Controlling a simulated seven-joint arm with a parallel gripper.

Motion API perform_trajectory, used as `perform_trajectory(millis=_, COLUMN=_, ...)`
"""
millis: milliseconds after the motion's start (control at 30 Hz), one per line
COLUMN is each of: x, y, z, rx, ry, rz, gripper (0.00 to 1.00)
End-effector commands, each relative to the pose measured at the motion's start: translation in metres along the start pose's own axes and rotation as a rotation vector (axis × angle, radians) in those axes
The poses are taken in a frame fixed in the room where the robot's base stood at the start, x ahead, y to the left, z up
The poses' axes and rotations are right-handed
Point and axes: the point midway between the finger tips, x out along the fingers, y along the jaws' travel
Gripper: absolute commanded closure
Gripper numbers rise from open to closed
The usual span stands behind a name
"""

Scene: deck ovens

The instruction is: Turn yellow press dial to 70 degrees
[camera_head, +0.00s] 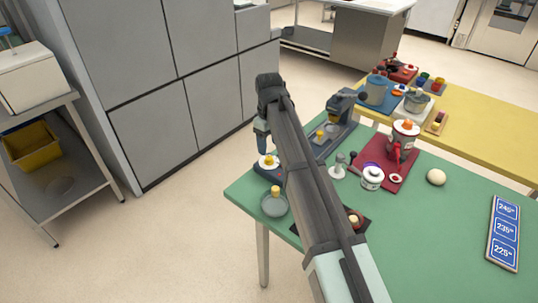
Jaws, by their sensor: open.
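My gripper (263,148) points down at the left edge of the green table, open. Its fingertips are right above a small dial with a yellow knob (269,160) on a white disc, set on a dark blue base (268,174). I cannot tell whether the fingers touch the knob, and its angle is too small to read. Another yellow-topped piece (276,191) stands on a round grey dish (274,206) just in front. My arm hides part of the table to the right of the dial.
A grey-blue press-like device (342,104) stands behind my arm. A maroon mat (399,180) holds a red and white canister (404,138) and a white jar (372,177). A dough ball (436,177) and a blue temperature sign (504,232) lie right. The front right of the green table is clear.

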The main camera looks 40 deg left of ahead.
Motion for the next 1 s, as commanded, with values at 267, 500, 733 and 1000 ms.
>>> perform_trajectory(millis=267, x=0.04, y=0.0, z=0.0, rx=0.0, ry=-0.001, rz=-0.001, gripper=0.39)
perform_trajectory(millis=500, x=0.054, y=0.0, z=0.0, rx=0.0, ry=0.0, rz=0.0, gripper=0.39)
perform_trajectory(millis=733, x=0.055, y=0.0, z=0.0, rx=0.0, ry=0.0, rz=0.0, gripper=0.39)
perform_trajectory(millis=1000, x=0.055, y=0.0, z=0.0, rx=0.0, ry=0.0, rz=0.0, gripper=0.58)
